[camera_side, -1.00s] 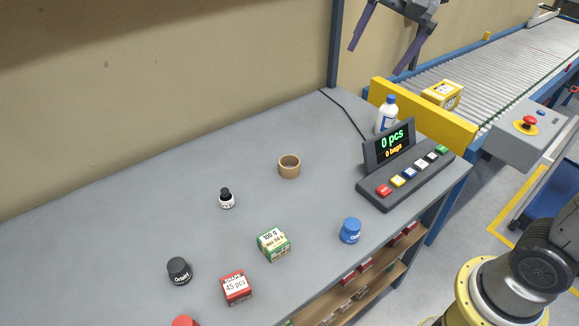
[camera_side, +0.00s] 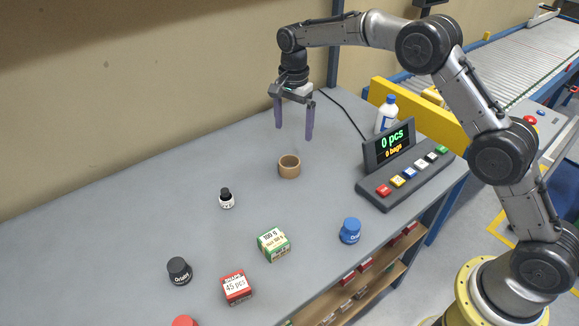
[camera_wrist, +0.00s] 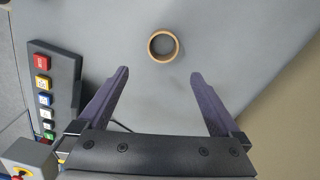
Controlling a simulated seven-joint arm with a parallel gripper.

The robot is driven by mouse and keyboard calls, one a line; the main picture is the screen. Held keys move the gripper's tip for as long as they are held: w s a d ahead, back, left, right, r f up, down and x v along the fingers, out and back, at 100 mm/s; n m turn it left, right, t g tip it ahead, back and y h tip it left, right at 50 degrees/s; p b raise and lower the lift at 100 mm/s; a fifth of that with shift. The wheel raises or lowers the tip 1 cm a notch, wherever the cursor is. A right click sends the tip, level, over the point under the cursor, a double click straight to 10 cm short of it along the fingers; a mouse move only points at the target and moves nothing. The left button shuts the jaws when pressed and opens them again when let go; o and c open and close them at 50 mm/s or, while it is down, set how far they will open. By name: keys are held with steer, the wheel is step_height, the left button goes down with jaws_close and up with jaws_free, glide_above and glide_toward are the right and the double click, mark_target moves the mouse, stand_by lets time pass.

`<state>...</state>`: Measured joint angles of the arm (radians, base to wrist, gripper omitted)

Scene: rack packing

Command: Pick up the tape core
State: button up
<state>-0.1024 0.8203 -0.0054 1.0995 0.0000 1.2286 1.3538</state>
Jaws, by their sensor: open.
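The tape core (camera_side: 289,170) is a short tan ring lying flat on the grey table, in the middle of the side view. It also shows in the wrist view (camera_wrist: 163,34), at the top centre, ahead of the fingertips, with grey table visible through its hole. My gripper (camera_side: 294,131) is open and empty. Its two purple fingers point down above the table, a little above and behind the tape core, apart from it. In the wrist view the spread fingers (camera_wrist: 158,73) reach toward the ring from below.
A button console with a display (camera_side: 389,150) and a white bottle (camera_side: 387,114) stand right of the core. A small black-capped bottle (camera_side: 226,200), a green box (camera_side: 273,244), a blue-capped jar (camera_side: 350,231), a red box (camera_side: 236,287) and a dark jar (camera_side: 179,270) stand nearer. Table around the core is clear.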

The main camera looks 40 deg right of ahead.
glide_above(290, 160)
steer(key=s, duration=0.2)
steer(key=f, duration=0.7)
steer(key=shift+a, duration=0.3)
steer(key=shift+a+f, duration=0.2)
steer(key=shift+f, duration=1.1)
steer(key=shift+a+f, duration=0.15)
steer(key=shift+f, duration=1.15)
steer(key=c, duration=1.3)
steer(key=shift+o, duration=0.2)
steer(key=shift+r, duration=0.1)
